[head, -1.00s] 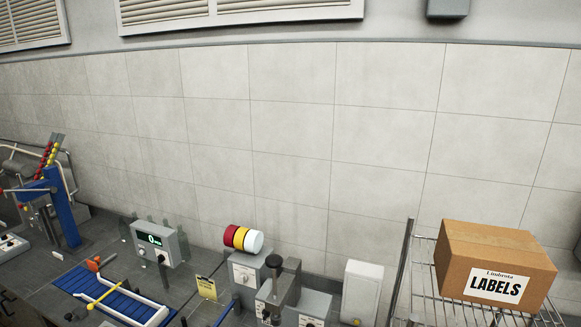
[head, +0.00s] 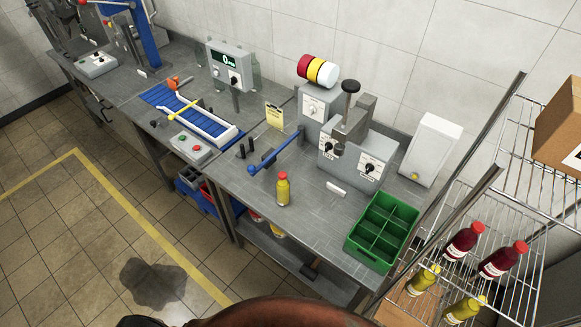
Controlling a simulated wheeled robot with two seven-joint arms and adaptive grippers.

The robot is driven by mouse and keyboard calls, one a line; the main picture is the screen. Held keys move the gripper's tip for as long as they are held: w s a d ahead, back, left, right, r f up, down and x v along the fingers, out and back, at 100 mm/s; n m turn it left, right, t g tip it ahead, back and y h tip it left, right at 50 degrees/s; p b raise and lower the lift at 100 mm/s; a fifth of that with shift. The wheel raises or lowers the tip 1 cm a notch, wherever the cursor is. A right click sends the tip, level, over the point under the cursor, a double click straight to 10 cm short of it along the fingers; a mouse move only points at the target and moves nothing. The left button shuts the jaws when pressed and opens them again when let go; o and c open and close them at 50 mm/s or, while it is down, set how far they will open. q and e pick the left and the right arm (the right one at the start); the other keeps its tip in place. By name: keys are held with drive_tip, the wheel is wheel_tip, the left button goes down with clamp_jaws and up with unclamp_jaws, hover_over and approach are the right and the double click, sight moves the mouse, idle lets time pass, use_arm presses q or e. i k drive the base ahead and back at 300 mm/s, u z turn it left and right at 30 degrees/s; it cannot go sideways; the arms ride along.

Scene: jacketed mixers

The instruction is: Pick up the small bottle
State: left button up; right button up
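A small yellow bottle with a red cap (head: 283,190) stands upright on the grey metal bench (head: 240,190), near its front edge. It is fully visible, and nothing touches it. Two yellow bottles (head: 423,281) and two dark red bottles (head: 465,241) are on the wire rack at the lower right. The dark red ones look larger. Neither of my grippers is in view.
A green divided crate (head: 372,256) sits right of the small bottle. A blue lever (head: 275,155) and a grey machine (head: 350,135) stand behind it. The wire rack (head: 512,180) borders the bench on the right. The floor at left has a dark wet-looking patch (head: 153,282).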

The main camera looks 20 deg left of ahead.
sight(282, 185)
drive_tip(key=u, duration=2.05)
drive_tip(key=i, duration=2)
drive_tip(key=z, duration=1.8)
